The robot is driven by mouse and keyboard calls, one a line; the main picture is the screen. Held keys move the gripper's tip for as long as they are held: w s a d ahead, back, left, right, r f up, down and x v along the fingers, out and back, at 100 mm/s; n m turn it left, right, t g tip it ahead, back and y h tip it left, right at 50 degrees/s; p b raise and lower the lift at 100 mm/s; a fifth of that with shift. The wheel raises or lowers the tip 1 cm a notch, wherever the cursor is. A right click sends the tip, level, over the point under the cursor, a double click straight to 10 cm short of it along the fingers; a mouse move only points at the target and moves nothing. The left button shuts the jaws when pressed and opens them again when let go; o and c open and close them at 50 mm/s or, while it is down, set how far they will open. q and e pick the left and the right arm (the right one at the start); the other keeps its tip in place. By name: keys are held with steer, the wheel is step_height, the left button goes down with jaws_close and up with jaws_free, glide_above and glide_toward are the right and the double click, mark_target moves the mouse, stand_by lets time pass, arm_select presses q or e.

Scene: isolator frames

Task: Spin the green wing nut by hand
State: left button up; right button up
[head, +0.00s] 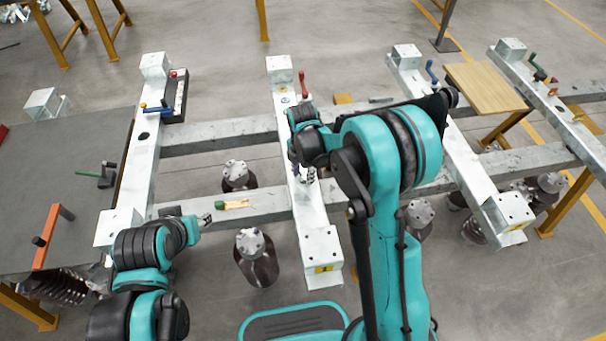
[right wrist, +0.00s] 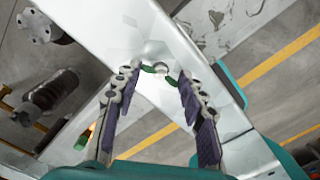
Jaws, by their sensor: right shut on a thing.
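The green wing nut (right wrist: 148,69) shows in the right wrist view on the pale metal beam, with green wings either side of a bright round centre. My right gripper (right wrist: 158,72) is shut on it, one fingertip at each side. In the head view my right gripper (head: 308,174) is down at the middle beam (head: 316,215), and my arm hides the nut there. My left gripper (head: 205,219) is low at the left in the head view, apart from the middle beam; its finger opening is too small to tell.
An orange and green tool (head: 235,204) lies on the cross beam left of the middle beam. A red handle (head: 302,82) stands at the middle beam's far end. Brown insulators (head: 257,262) stand below. A dark table (head: 60,160) is at left, a wooden board (head: 487,88) at right.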

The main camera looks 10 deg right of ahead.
steer(key=n, duration=0.5)
steer(key=shift+w+a+n, duration=0.15)
steer(key=shift+n, duration=0.25)
steer(key=n, duration=0.4)
steer(key=shift+a+n, duration=0.1)
steer(key=shift+n, duration=0.2)
steer(key=shift+n, duration=0.3)
steer(key=o, duration=1)
steer(key=shift+a, duration=0.15)
